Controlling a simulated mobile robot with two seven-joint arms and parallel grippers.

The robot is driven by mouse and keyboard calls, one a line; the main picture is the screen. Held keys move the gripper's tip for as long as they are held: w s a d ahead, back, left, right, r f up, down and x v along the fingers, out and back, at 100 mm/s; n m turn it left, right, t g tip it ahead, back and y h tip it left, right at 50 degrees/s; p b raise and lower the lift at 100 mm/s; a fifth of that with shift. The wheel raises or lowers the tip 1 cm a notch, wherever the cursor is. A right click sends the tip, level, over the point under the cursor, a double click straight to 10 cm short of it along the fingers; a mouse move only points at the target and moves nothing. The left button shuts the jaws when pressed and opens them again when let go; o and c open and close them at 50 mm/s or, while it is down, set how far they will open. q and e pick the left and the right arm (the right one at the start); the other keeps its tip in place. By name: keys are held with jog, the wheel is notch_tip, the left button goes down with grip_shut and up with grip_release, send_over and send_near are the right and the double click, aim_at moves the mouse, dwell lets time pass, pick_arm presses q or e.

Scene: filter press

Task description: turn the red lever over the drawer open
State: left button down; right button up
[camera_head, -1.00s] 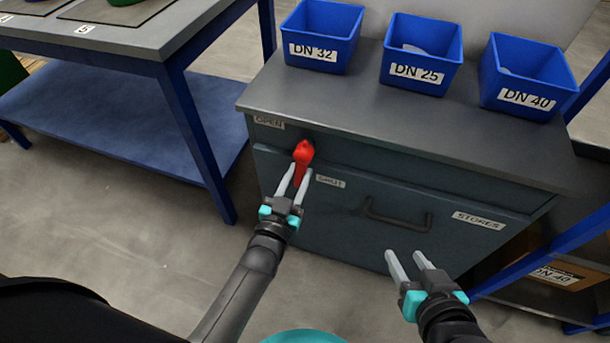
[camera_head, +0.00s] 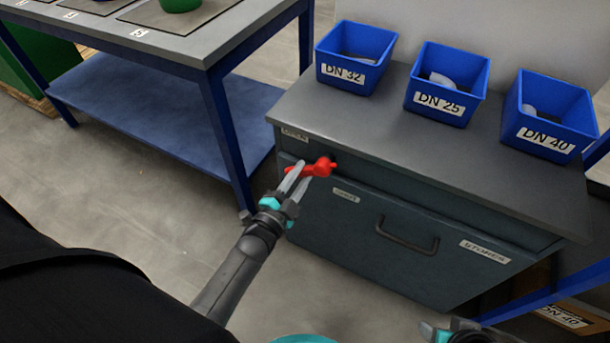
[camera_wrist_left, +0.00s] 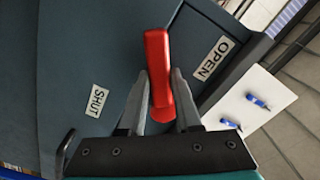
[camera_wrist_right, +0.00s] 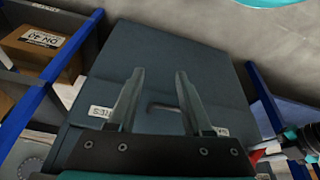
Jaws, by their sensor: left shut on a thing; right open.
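The red lever (camera_head: 322,166) is on the front of the grey cabinet, above the drawer (camera_head: 365,232). Its handle points left, roughly level, just below the OPEN label (camera_head: 294,135); the SHUT label (camera_head: 346,195) is to its lower right. My left gripper (camera_head: 298,180) is shut on the handle. In the left wrist view the lever (camera_wrist_left: 158,75) lies between the two fingers. The drawer, with its dark handle (camera_head: 405,240), looks closed. My right gripper (camera_wrist_right: 153,95) is open and empty, facing the cabinet; only its tip shows at the head view's bottom edge.
Blue bins DN 32 (camera_head: 350,75), DN 25 (camera_head: 440,105) and DN 40 (camera_head: 540,135) stand on the cabinet top. A blue-framed table (camera_head: 225,125) is to the left. A blue shelf rail (camera_head: 545,293) is at right. The floor before the cabinet is clear.

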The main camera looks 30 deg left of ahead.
pick_arm(q)
jog(key=m, duration=0.2)
jog(key=r+m+p, duration=0.1)
jog(key=shift+a+r+m, duration=0.3)
jog(key=shift+a+m, duration=0.05)
jog(key=shift+m, duration=0.05)
jog(key=shift+a+r+m+p, duration=0.1)
jog(key=shift+r+m+p, duration=0.2)
jog(key=shift+m, duration=0.5)
jog(key=shift+r+m+p, duration=0.2)
jog(key=shift+r+m, duration=0.2)
jog(key=shift+m, duration=0.4)
pick_arm(e)
jog(key=shift+g, duration=0.4)
jog(key=shift+s+f, duration=0.2)
jog(key=shift+f, duration=0.95)
jog(key=shift+s+f, duration=0.2)
jog(key=shift+f, duration=0.9)
pick_arm(q)
jog(key=c, duration=0.6)
grip_release()
pick_arm(e)
jog(key=shift+f, duration=0.1)
pick_arm(q)
jog(key=shift+s, duration=0.1)
